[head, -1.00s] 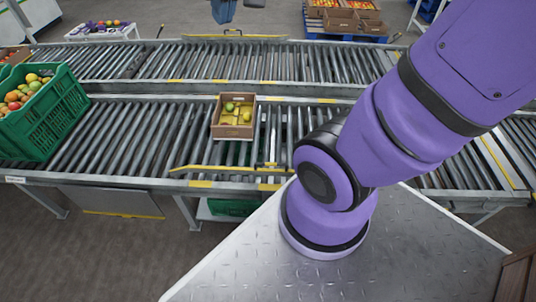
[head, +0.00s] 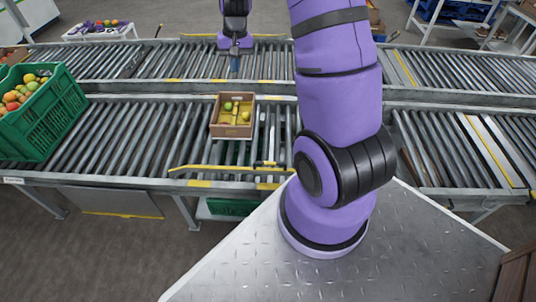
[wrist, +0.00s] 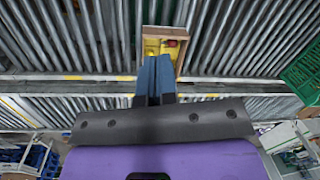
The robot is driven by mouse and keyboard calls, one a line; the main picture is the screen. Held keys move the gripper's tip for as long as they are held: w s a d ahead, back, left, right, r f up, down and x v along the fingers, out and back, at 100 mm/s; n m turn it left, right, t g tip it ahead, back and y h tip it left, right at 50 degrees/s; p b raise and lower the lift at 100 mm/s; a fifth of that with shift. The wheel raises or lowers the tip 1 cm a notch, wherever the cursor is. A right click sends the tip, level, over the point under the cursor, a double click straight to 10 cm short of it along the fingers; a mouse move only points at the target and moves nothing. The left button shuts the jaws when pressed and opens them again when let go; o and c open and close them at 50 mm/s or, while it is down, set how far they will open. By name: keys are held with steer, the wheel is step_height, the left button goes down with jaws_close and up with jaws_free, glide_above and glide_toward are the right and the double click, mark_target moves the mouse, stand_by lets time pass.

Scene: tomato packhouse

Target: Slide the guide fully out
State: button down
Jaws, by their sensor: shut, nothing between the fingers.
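A guide bar (head: 225,168) with a yellow top edge lies along the near side of the front roller conveyor in the head view. Its right end is at a small upright yellow-and-black fitting (head: 266,164). I cannot make the bar out in the wrist view. My gripper (head: 235,65) hangs over the rear conveyor, beyond the carton and well apart from the guide. Its blue fingers are together and empty, as the wrist view (wrist: 153,80) also shows.
A cardboard carton (head: 232,131) with a few fruits stands on the front conveyor just beyond the guide. A green crate (head: 45,125) of tomatoes stands at the left. Another yellow bar (head: 200,36) lies along the rear conveyor's far edge. Rollers left of the carton are bare.

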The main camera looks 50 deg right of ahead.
steer(key=d+f+m+g, duration=0.1)
steer(key=d+f, duration=0.2)
steer(key=f, duration=0.4)
steer(key=d+f+m, duration=0.1)
steer(key=d+f, duration=0.2)
steer(key=f, duration=0.3)
steer(key=m+g+y, duration=0.1)
glide_toward(270, 171)
steer(key=shift+w+f, duration=0.6)
steer(key=shift+f, duration=0.5)
steer(key=shift+a, duration=0.25)
steer(key=s+a, duration=0.3)
steer(key=shift+a, duration=0.15)
steer(key=shift+w, duration=0.1)
